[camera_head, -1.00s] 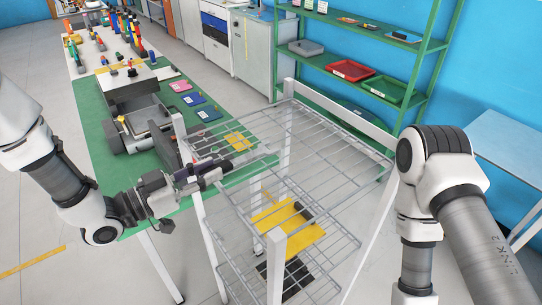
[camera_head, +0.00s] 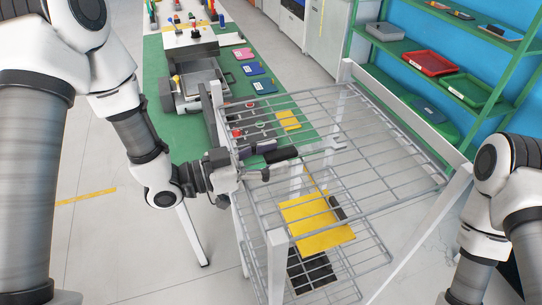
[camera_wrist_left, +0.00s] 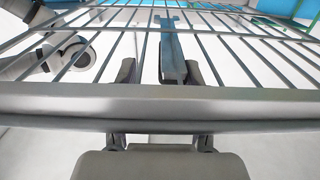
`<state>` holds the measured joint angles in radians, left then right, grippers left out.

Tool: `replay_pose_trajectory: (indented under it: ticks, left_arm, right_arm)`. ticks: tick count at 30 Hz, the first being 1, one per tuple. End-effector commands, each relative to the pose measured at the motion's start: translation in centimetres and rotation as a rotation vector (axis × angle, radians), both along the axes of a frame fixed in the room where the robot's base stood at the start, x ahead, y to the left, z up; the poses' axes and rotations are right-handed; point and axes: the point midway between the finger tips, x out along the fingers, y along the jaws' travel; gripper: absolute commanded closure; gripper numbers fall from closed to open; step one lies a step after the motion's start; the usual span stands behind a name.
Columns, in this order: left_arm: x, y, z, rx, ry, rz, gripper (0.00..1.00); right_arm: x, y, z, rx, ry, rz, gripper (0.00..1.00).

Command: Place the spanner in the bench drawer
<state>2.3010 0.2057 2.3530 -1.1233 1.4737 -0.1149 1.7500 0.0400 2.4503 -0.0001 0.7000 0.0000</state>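The spanner (camera_head: 337,144) is a silver tool whose open jaw shows over the top wire shelf of a white rack in the head view. In the left wrist view, its blue-grey shaft (camera_wrist_left: 171,50) points away from me. My left gripper (camera_head: 277,154) is at the rack's left side, level with the top shelf. In the wrist view its two dark fingers stand apart on either side of the shaft, with a gap at the left finger. A rack rail hides the finger bases. My right gripper is out of view. I cannot make out the bench drawer for certain.
The wire rack (camera_head: 399,183) stands close in front, with a yellow item (camera_head: 317,224) on a lower level. Behind it is a green-topped bench (camera_head: 190,134) with a grey box-like unit (camera_head: 204,82). Green shelves (camera_head: 400,53) with trays stand at the right.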

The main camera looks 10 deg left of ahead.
Motion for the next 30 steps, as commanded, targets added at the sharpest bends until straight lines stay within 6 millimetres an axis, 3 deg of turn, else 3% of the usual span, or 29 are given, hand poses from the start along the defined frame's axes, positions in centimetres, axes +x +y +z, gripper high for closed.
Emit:
replay_pose_trajectory:
  ticks: [8,18,30]
  left_arm:
    - [-0.3,0.9,0.0,-0.003,0.001,0.006,0.49]
    - [-3.3,5.2,0.1,-0.01,-0.003,0.007,0.49]
    - [-6.0,9.2,0.4,-0.008,-0.001,0.004,0.49]
  right_arm:
    - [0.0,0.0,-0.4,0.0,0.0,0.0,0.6]
    - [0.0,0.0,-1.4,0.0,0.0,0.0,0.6]
    - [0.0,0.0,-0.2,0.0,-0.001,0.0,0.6]
